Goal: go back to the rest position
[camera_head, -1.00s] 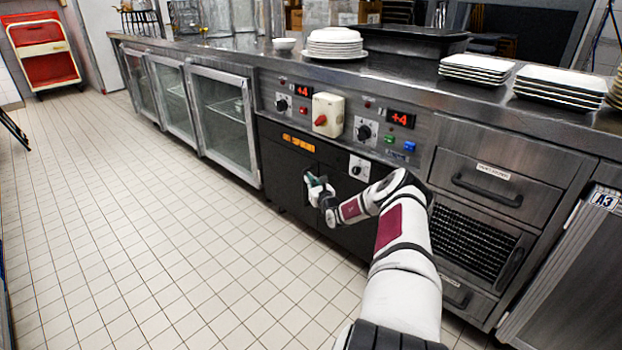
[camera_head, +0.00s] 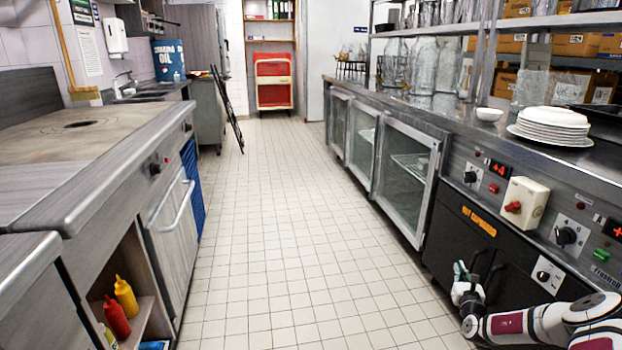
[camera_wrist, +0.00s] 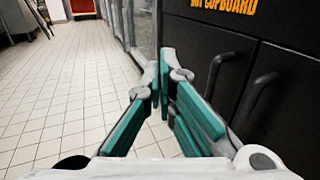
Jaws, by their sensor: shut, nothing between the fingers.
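My gripper (camera_head: 461,270) is at the lower right of the head view, in front of the black hot cupboard (camera_head: 450,240) in the right-hand counter. It is shut and empty. In the wrist view its teal-padded fingers (camera_wrist: 166,62) point forward along the aisle, with the black cupboard doors (camera_wrist: 213,45) and their handles close on the right. I cannot tell the exact gap to the doors. My white arm reaches in from the lower right corner of the head view.
The tiled floor (camera_head: 285,215) is clear down the middle. A cooktop counter (camera_head: 75,150) runs along the left, with bottles on its lower shelf. Glass-door cabinets (camera_head: 405,165) line the right. A stack of plates (camera_head: 552,125) stands on the right counter. A red cart (camera_head: 273,80) is at the far end.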

